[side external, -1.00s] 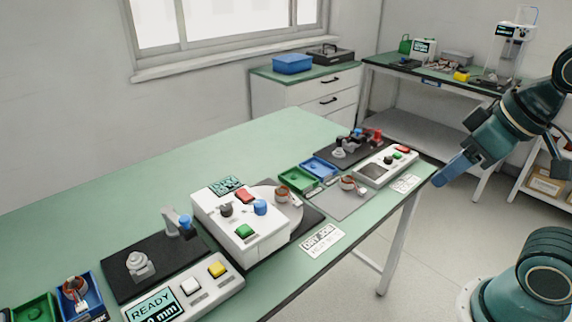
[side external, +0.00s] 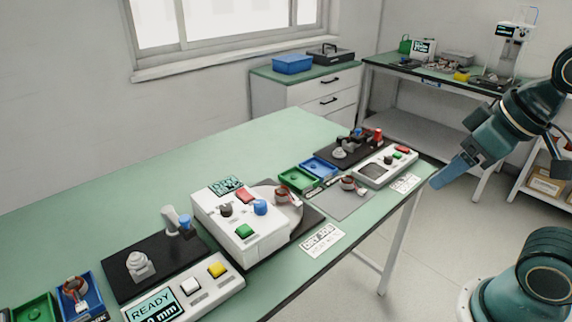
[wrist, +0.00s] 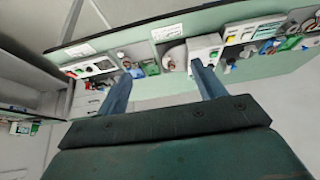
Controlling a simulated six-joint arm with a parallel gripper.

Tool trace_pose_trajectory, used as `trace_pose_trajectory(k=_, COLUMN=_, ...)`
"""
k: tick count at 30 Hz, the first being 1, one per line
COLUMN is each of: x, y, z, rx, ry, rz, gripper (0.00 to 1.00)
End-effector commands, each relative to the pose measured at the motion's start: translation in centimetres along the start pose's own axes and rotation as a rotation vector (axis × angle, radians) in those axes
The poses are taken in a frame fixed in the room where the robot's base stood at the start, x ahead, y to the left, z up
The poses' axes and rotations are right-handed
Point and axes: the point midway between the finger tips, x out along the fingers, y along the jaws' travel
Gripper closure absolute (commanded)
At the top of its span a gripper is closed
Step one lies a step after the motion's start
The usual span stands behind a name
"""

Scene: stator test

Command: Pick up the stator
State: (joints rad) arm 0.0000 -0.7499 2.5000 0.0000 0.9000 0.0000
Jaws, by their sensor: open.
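Several stators, ring-shaped with copper-red windings, are on the green table. One stator (side external: 348,183) stands on a grey mat (side external: 338,206) near the table's right end. Another stator (side external: 281,195) sits on the round plate of a white machine (side external: 238,222). A third stator (side external: 75,287) lies in a blue bin (side external: 95,290) at lower left. My gripper (side external: 438,182) is open and empty, in the air by the table's right end, apart from all of them. In the wrist view its two fingers (wrist: 162,69) are spread, with the table beyond them.
A green bin (side external: 296,180) and a blue bin (side external: 318,167) stand behind the grey mat. A white control box (side external: 388,166) and a black fixture base (side external: 340,157) are at the table's right end. The back of the table (side external: 200,158) is clear.

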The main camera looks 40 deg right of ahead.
Motion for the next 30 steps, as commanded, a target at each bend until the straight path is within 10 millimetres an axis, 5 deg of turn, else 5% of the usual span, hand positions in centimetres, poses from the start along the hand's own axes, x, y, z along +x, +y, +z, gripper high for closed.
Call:
trace_pose_trajectory(k=14, x=0.3, y=-0.1, z=-1.9, rx=-0.038, ry=-0.014, rz=-0.007, gripper=0.31)
trace_pose_trajectory(k=30, x=4.9, y=-0.4, z=-11.8, rx=-0.259, ry=-0.071, rz=-0.073, gripper=0.31)
